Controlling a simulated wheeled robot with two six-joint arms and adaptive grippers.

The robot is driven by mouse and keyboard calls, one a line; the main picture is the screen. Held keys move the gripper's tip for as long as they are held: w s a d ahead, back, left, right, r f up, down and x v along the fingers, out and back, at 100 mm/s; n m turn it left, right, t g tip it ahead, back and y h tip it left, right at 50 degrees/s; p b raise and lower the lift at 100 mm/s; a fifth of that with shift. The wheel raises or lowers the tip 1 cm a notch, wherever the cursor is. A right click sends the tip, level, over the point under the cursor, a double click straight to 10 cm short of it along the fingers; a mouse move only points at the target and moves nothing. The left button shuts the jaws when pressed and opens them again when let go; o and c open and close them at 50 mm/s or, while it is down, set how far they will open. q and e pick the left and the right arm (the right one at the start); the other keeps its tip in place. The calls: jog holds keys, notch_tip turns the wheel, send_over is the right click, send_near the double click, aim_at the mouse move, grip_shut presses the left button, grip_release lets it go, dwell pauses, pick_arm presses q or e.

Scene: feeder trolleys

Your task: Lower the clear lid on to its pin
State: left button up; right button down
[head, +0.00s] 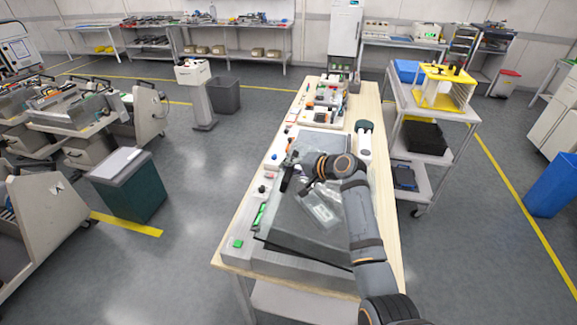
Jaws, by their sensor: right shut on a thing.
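A wooden-topped bench (374,118) runs up the middle of the head view. A large grey see-through panel, which looks like the clear lid (290,222), lies over a light grey machine body (290,262) at the bench's near end. Its near edge shows as a dark line. My right gripper (290,178) is over the lid's left side, shut near a dark upright part there. The exact grip is too small to make out. My right arm covers the lid's right side. I cannot make out the pin. My left gripper is not in view.
Small parts and a green block (238,243) line the bench's left edge. A white cylinder with a dark top (364,142) stands right of the lid. A trolley with a yellow rack (442,88) stands to the right. A dark green bin (128,188) stands on the floor at left.

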jog(key=shift+d+f, duration=0.15)
jog(key=shift+f, duration=0.1)
jog(key=c, duration=1.6)
grip_release()
jog(key=o, duration=0.4)
jog(key=shift+d+r, duration=0.1)
jog(key=shift+d, duration=0.15)
jog(key=shift+s+d, duration=0.1)
jog(key=shift+r, duration=0.1)
jog(key=shift+s+r, duration=0.1)
jog(key=v, duration=1.1)
jog(key=shift+s+d, duration=0.2)
jog(key=shift+d, duration=0.15)
jog(key=shift+r, duration=0.1)
